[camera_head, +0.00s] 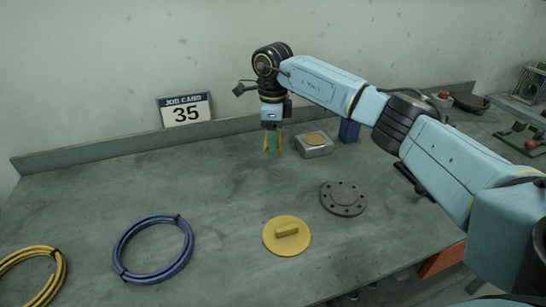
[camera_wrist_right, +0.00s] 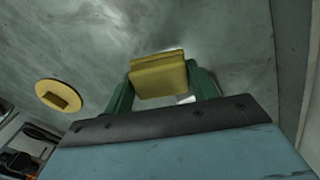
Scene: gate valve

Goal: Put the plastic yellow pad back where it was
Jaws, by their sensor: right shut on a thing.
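My right gripper (camera_head: 272,142) is above the back of the bench, left of a grey metal block. In the right wrist view its green fingers (camera_wrist_right: 160,88) are shut on a yellow pad (camera_wrist_right: 159,76), a thick rectangular piece held between them. In the head view only narrow yellow edges show at the fingers. The grey block (camera_head: 315,149) has a round tan top (camera_head: 315,138) and stands just right of the gripper. My left gripper is not in view.
A yellow disc with a raised bar (camera_head: 287,246) and a grey flange with holes (camera_head: 343,199) lie in front. A blue box (camera_head: 349,130) stands behind the block. A blue cable coil (camera_head: 122,244) and yellow coil (camera_head: 61,270) lie left.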

